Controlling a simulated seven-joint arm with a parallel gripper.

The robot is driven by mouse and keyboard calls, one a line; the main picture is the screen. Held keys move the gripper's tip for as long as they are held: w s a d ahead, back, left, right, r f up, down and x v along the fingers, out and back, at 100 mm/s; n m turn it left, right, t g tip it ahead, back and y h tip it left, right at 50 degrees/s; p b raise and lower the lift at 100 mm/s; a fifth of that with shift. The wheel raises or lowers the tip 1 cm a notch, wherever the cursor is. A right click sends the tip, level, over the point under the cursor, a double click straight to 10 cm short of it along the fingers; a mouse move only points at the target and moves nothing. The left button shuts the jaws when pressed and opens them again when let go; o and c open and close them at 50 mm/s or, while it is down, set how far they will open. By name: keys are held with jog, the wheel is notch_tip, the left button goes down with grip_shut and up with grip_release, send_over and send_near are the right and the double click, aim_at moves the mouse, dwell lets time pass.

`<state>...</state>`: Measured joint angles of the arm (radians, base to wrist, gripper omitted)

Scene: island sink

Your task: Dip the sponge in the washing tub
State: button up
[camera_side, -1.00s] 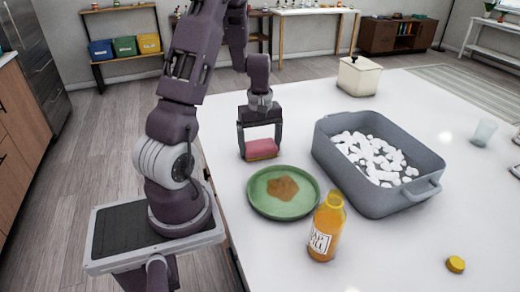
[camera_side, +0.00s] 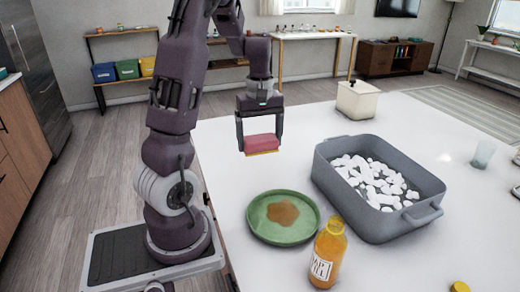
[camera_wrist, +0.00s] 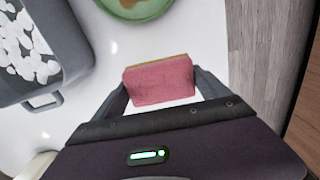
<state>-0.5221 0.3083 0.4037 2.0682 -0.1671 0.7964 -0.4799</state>
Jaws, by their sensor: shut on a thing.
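My gripper (camera_side: 260,142) is shut on a pink sponge (camera_side: 262,142) with a yellowish underside. It holds the sponge above the white counter, behind the green plate and to the left of the tub. The sponge also shows between the fingers in the wrist view (camera_wrist: 160,82). The grey washing tub (camera_side: 345,205) stands on the counter to the right, with several white foam-like clumps inside. Part of the tub shows at the left of the wrist view (camera_wrist: 75,60).
A green plate (camera_side: 262,230) with a brown stain lies in front of the gripper. An orange soap bottle (camera_side: 328,255) stands upright between plate and tub. A cream canister (camera_side: 358,100) is behind the tub. A clear glass (camera_side: 482,155) and a yellow cap (camera_side: 459,287) are to the right.

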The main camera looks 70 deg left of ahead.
jog(key=o, duration=0.7)
jog(key=c, duration=0.6)
jog(key=shift+w, duration=0.25)
jog(key=w+d+r+t+h, duration=0.15)
jog(key=w+d+r, duration=0.25)
jog(key=w+d, duration=0.65)
jog(key=w+d+r+t, duration=0.2)
jog(key=w+d+r, duration=0.35)
jog(key=w, duration=0.85)
jog(key=shift+g, duration=0.25)
jog(key=f, duration=0.5)
jog(key=d+f, duration=0.1)
jog(key=f, duration=1)
jog(key=shift+d+f, duration=0.35)
jog(key=shift+d, duration=0.05)
